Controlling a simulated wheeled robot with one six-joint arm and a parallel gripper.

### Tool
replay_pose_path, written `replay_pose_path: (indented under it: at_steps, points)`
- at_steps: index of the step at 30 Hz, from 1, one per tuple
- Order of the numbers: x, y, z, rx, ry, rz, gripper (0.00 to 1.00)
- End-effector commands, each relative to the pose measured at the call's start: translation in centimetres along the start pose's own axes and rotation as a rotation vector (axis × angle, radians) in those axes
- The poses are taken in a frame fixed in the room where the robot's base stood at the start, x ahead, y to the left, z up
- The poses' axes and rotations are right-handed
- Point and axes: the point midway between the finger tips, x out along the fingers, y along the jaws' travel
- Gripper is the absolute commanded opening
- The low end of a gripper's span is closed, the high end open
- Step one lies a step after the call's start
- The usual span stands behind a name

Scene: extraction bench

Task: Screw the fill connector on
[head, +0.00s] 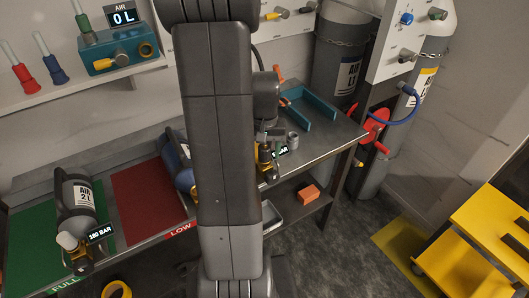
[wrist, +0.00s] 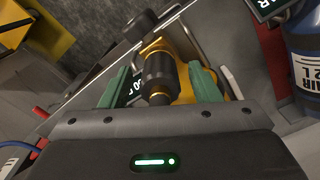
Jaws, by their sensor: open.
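In the wrist view my gripper (wrist: 161,88) is open, with one green finger on each side of a dark, ribbed cylindrical fitting (wrist: 159,72) with a brass end. I cannot tell if the fingers touch it, or whether it is the fill connector. Behind it is a yellow-brass valve body (wrist: 190,62) with a black knob (wrist: 138,24). In the head view the brass valve (head: 264,158) shows just right of my arm, by a partly hidden BAR display (head: 281,152). A blue cylinder (head: 176,160) is mostly hidden behind my arm.
A grey AIR 2L cylinder (head: 77,200) reading 180 BAR lies on the green FULL mat (head: 28,235). The red LOW mat (head: 145,200) is bare in its visible middle. A teal holder (head: 308,108) sits at the bench's right end. Tall cylinders (head: 340,65) and a blue hose (head: 402,119) are beyond.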

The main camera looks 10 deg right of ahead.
Motion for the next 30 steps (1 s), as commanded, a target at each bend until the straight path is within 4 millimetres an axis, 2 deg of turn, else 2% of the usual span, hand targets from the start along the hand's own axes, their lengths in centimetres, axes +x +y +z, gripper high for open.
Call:
replay_pose_path:
  at_steps: [12,17,23,30]
  points:
    - [0.01,0.0,0.0,-0.45,0.0,0.0,0.56]
    - [0.01,0.0,0.0,-0.532,0.0,0.0,0.56]
    - [0.01,0.0,0.0,-0.536,0.0,0.0,0.56]
    - [0.0,0.0,0.0,-0.534,0.0,0.0,0.11]
